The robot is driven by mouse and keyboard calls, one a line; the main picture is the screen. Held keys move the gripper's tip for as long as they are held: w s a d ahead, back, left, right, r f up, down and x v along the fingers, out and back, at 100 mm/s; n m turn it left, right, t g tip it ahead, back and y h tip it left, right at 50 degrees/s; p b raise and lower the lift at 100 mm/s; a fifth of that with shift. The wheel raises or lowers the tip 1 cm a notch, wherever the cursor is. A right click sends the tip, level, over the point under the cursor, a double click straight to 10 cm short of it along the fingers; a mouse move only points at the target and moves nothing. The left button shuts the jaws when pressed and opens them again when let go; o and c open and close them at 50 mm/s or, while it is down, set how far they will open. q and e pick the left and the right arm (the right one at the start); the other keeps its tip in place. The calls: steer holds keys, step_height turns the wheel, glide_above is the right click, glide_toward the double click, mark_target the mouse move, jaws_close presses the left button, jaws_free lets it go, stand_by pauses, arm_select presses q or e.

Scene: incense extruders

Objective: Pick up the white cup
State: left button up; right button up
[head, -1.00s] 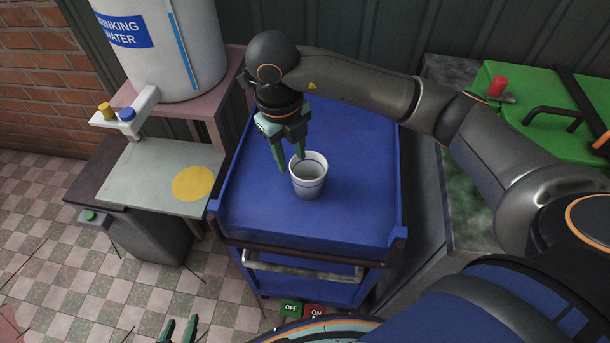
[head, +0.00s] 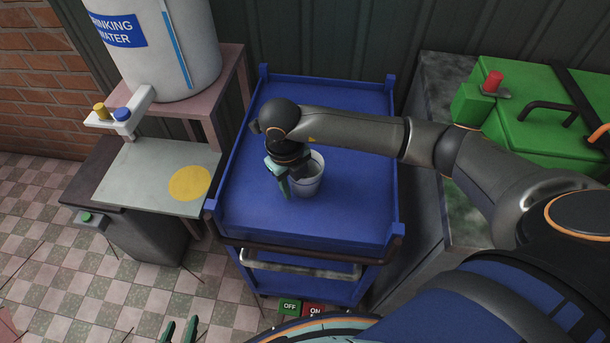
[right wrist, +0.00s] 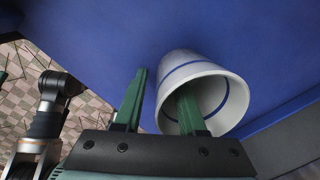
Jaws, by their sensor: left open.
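The white cup (head: 309,183) with a dark blue band stands on the blue cart top; part of it is hidden behind my right gripper. My right gripper (head: 284,190) is low at the cup's left side. In the right wrist view, the cup (right wrist: 178,66) has one green finger of my right gripper (right wrist: 163,88) inside its mouth and the other outside its wall. The fingers are apart, with a gap between the outer finger and the wall. My left gripper (head: 180,328) is open and empty at the bottom edge of the head view, far from the cup.
The blue cart (head: 335,110) has raised corner posts and is otherwise clear on top. A water dispenser (head: 165,60) stands at the left, above a grey plate (head: 130,175) with a yellow disc. A green machine (head: 545,120) stands on the counter at the right.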

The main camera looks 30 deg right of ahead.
steer(key=shift+c, duration=0.2)
jaws_close()
stand_by(1.1)
